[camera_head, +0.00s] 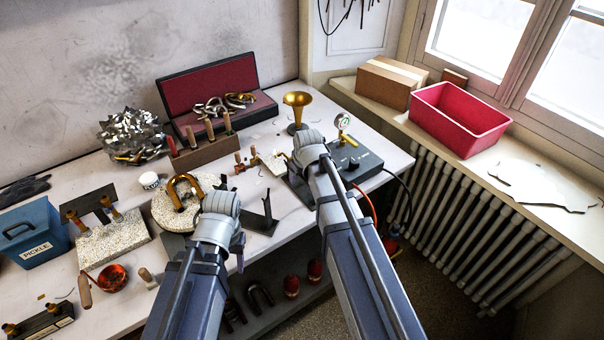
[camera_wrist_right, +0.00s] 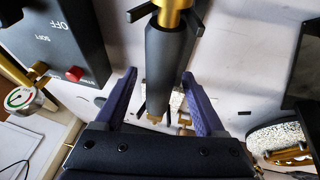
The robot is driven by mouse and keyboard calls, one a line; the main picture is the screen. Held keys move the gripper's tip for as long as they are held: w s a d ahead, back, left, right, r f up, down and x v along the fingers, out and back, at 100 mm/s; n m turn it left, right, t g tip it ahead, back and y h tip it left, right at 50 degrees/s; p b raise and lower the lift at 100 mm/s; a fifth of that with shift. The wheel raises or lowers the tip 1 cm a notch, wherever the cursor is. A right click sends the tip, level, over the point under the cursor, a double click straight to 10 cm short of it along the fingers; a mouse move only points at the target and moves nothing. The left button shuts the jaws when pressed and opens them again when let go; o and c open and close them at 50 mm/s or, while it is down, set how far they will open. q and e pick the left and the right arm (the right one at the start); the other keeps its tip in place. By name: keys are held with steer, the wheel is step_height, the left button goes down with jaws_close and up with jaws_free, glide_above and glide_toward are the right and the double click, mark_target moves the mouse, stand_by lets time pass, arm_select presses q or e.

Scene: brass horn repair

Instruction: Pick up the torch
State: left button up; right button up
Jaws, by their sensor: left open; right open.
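The torch (camera_wrist_right: 170,70) shows in the right wrist view as a dark handle with a brass part at the top, held by a black forked rest (camera_wrist_right: 140,12). My right gripper (camera_wrist_right: 159,73) is open, with one blue finger on each side of the torch's lower handle; I cannot tell whether either finger touches it. In the head view my right wrist covers this spot and the torch cannot be made out. My left gripper (camera_head: 239,255) is over the front of the bench, mostly hidden behind its own wrist, with nothing seen in it.
A black control box (camera_head: 360,158) with a gauge (camera_head: 343,121) stands right of my right wrist. A brass bell (camera_head: 297,105) stands behind it. A round pale board (camera_head: 165,212), a dark stand (camera_head: 262,218) and a blue PICKLE bin (camera_head: 35,238) crowd the bench.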

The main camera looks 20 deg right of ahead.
jaws_close()
stand_by(0.7)
